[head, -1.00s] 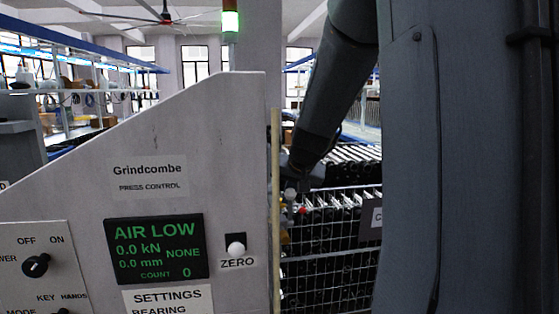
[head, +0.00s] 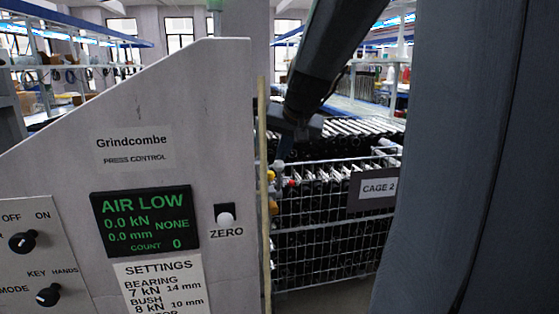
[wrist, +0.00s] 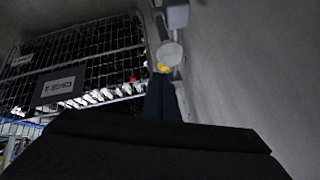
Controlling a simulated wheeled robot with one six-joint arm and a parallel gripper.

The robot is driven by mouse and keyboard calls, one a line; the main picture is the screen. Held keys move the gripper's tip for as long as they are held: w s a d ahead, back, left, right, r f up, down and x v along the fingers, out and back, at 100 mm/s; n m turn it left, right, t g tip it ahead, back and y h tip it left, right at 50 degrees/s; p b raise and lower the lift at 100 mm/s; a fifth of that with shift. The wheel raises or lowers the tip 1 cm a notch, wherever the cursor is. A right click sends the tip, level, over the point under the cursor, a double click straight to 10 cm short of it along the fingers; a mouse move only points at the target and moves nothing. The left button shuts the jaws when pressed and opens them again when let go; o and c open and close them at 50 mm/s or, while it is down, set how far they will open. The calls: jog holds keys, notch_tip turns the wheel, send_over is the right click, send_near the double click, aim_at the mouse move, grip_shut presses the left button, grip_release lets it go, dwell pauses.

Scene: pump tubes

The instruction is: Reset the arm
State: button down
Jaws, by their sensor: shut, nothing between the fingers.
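My arm comes down from the top of the head view, and my gripper (head: 281,156) is at its lower end, just right of the press control panel's edge. In the wrist view my gripper (wrist: 162,82) shows dark fingers close together with nothing between them. A grey fitting with a pale round end (wrist: 169,54) and a yellow part (wrist: 163,68) is just beyond the fingertips in that view. I cannot tell whether the fingers touch it. The yellow part also shows in the head view (head: 270,177), below the gripper.
The grey press control panel (head: 160,85) fills the left; its screen (head: 146,222) reads AIR LOW, 0.0 kN, NONE, count 0. A wire cage (head: 325,235) labelled CAGE 2 holds many dark tubes behind. A small red part (head: 292,183) shows near the fitting. Shelves stand farther back.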

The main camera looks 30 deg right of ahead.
jog(key=shift+s+r, duration=0.2)
dwell(0.5)
